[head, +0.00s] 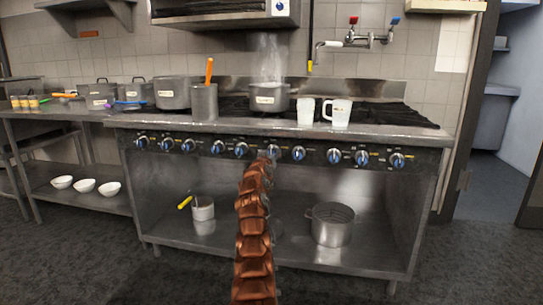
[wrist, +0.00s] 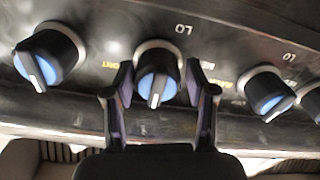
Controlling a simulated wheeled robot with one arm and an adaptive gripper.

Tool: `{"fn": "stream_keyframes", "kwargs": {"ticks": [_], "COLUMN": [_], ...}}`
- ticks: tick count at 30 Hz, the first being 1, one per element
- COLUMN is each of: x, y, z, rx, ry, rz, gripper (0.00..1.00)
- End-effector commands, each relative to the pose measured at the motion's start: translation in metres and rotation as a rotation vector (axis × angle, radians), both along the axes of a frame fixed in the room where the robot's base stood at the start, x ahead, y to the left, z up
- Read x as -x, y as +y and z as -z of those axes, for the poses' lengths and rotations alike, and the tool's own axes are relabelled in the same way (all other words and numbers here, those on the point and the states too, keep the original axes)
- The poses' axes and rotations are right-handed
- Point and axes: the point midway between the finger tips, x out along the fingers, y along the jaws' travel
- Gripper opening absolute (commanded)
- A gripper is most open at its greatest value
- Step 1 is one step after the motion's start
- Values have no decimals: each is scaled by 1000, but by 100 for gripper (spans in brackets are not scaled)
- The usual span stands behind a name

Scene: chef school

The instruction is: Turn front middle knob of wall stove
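The wall stove (head: 300,128) stands ahead with a row of several black-and-blue knobs along its front panel. A knob near the middle of the row (head: 273,152) is just at the end of my arm in the head view. In the wrist view this knob (wrist: 158,84) is centred, with its white mark pointing down. My gripper (wrist: 159,73) is open, with one finger on each side of the knob and a small gap showing on both sides. In the head view the gripper (head: 264,160) is small and partly hidden by my arm.
Neighbouring knobs lie left (wrist: 45,58) and right (wrist: 268,90) of the gripper. A steaming pot (head: 268,98), a white pitcher (head: 338,114) and a grey pot with an orange utensil (head: 204,103) stand on the stove. A pot (head: 332,226) sits on the lower shelf.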

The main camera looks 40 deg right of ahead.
Motion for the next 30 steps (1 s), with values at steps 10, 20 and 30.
{"fn": "stream_keyframes", "kwargs": {"ticks": [10,20,30], "x": [1,2,2], "y": [-1,-1,-2], "z": [-1,0,2], "rx": [2,52,218], "ry": [0,72,310], "rz": [2,3,2], "gripper": [73,73,73]}}
